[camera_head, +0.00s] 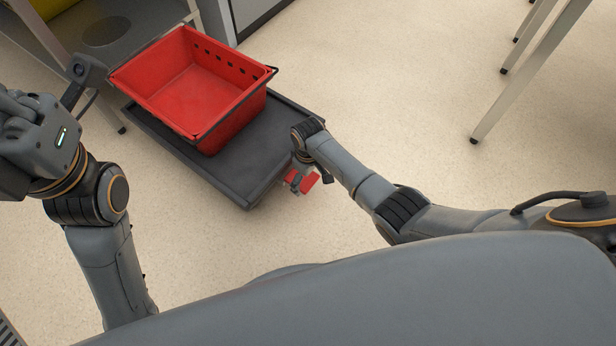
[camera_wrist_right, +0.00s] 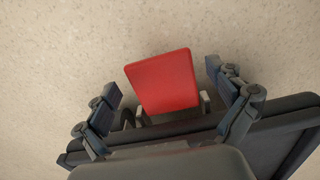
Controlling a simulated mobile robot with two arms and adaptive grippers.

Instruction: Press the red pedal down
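The red pedal (camera_head: 309,182) sticks out from the near right end of the dark cart low over the floor. In the right wrist view the red pedal (camera_wrist_right: 163,82) is a flat, rounded plate between my right gripper's fingers. My right gripper (camera_wrist_right: 161,84) is open, with one finger on each side of the pedal and none closed on it. In the head view my right gripper (camera_head: 297,178) is over the pedal and partly hides it; I cannot tell whether they touch. My left gripper (camera_head: 22,125) is raised at the left edge, away from the cart, its fingers not clear.
A red crate (camera_head: 190,92) stands on the dark cart platform (camera_head: 240,180). A grey table (camera_head: 105,35) is behind it at the upper left. Metal table legs (camera_head: 515,85) stand at the upper right. The floor in front of the cart is clear.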

